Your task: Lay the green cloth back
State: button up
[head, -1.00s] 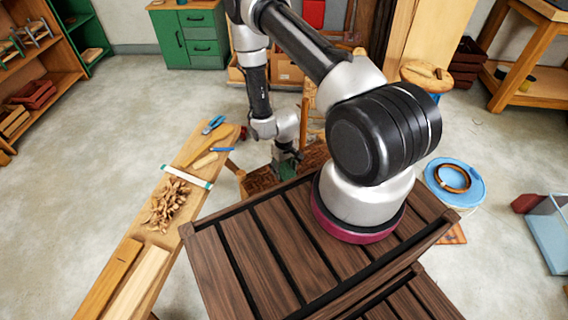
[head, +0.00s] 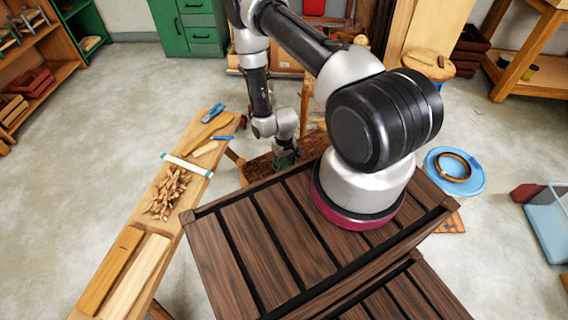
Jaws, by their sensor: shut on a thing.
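My gripper (head: 285,156) is low over the brown bark seat (head: 258,171), beyond the front of my base. It is shut on a small dark-green patch that looks like the green cloth (head: 284,162). Only a little of the cloth shows. The gripper and my base hide the rest, and I cannot tell whether the cloth touches the seat. My base also hides the near part of the seat.
A wooden bench (head: 128,262) stands left of the seat, with shavings (head: 168,194), blue-handled pliers (head: 213,113) and a white-and-green strip (head: 187,165) on it. Open floor lies at far left.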

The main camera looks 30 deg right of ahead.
jog(key=shift+f, duration=0.4)
jog(key=o, duration=1)
notch_tip(320, 180, up, 12)
jog(key=shift+s, duration=0.1)
dwell(0.3)
